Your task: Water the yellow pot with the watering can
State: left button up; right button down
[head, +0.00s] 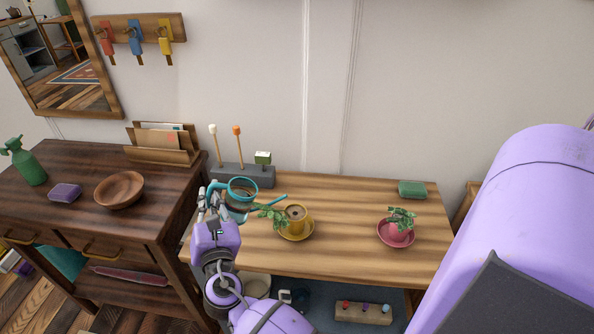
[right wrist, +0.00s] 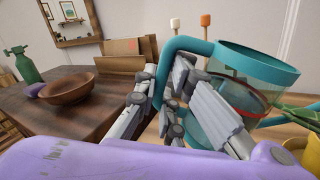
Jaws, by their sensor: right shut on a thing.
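The teal watering can (head: 241,190) is held above the left part of the light wooden bench, its spout reaching right toward the yellow pot. In the right wrist view the can (right wrist: 262,66) looks see-through, with a reddish line inside. My right gripper (head: 212,203) is shut on its handle at the can's left side. The yellow pot (head: 296,212) stands upright on a yellow saucer, right of the can. It holds dark soil and a leafy plant drooping left. A corner of the pot shows in the right wrist view (right wrist: 312,152). My left gripper is out of view.
A pink pot with a plant (head: 397,232) stands on the bench (head: 345,200) to the right, near a green block (head: 412,189). A grey holder (head: 262,176) with sticks stands behind the can. The dark cabinet at left bears a wooden bowl (head: 119,190) and a spray bottle.

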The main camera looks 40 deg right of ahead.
jog(key=shift+d+r, duration=0.15)
jog(key=shift+r, duration=0.15)
jog(key=shift+s+d+r+m, duration=0.15)
jog(key=shift+s+r+m, duration=0.05)
jog(key=shift+m, duration=0.1)
jog(key=shift+s+d+r, duration=0.1)
jog(key=shift+d+r, duration=0.05)
jog(key=shift+r, duration=0.2)
dwell(0.6)
